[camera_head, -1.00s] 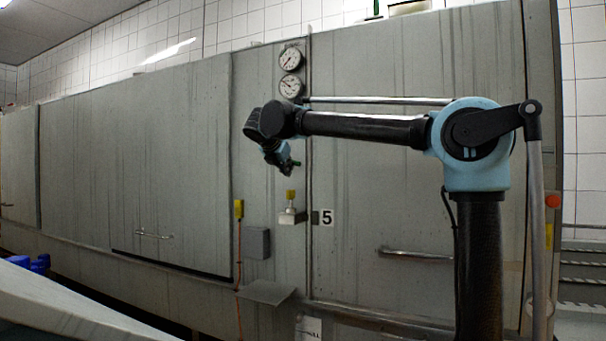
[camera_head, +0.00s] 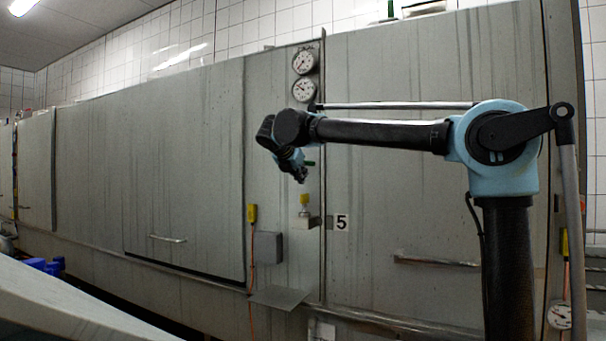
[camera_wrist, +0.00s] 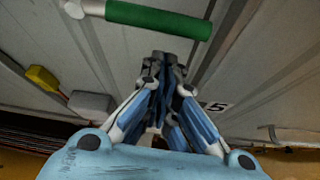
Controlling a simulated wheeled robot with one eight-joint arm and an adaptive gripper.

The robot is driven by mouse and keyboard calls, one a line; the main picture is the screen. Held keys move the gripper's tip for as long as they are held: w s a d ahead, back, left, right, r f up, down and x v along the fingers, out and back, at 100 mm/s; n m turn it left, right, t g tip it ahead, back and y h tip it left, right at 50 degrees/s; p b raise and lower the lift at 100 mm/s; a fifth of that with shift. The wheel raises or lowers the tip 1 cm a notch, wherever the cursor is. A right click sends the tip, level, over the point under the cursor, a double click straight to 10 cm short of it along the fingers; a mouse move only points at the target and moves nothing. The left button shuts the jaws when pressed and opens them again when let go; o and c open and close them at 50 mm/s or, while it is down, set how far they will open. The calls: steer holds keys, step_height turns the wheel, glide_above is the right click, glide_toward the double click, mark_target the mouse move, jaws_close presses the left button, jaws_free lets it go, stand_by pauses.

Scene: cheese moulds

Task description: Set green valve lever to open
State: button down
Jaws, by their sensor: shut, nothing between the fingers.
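The green valve lever (camera_wrist: 158,20) shows large at the top of the wrist view, a green sleeve on a pale metal rod lying nearly crosswise. In the head view only a small green bit of it (camera_head: 310,163) shows beside my gripper (camera_head: 301,178). My gripper (camera_wrist: 165,58) is shut and empty, its fingertips together just below the lever in the wrist picture. I see a gap there, but cannot tell the depth between them. The valve body behind the gripper is hidden.
Two round gauges (camera_head: 304,75) sit on the grey panel above my gripper. A yellow-topped fitting (camera_head: 303,208), a grey box (camera_head: 268,247) and a small shelf (camera_head: 279,297) are below. A long bar handle (camera_head: 437,262) is at the right.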

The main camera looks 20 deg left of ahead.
steer(key=s+a+f+v, duration=0.1)
steer(key=f+v, duration=0.1)
steer(key=v, duration=0.7)
steer(key=x, duration=0.6)
steer(key=r+x, duration=0.1)
steer(key=x, duration=0.2)
steer(key=shift+w+d+f, duration=0.2)
steer(key=shift+w+d, duration=0.1)
steer(key=shift+w, duration=0.2)
steer(key=shift+w+d+r, duration=0.1)
steer(key=shift+r, duration=0.75)
steer(key=shift+w+d+r, duration=0.1)
steer(key=shift+r, duration=0.7)
steer(key=shift+d+r+n+h, duration=0.15)
steer(key=shift+r+n+h, duration=0.2)
steer(key=shift+r, duration=0.3)
steer(key=shift+f, duration=0.1)
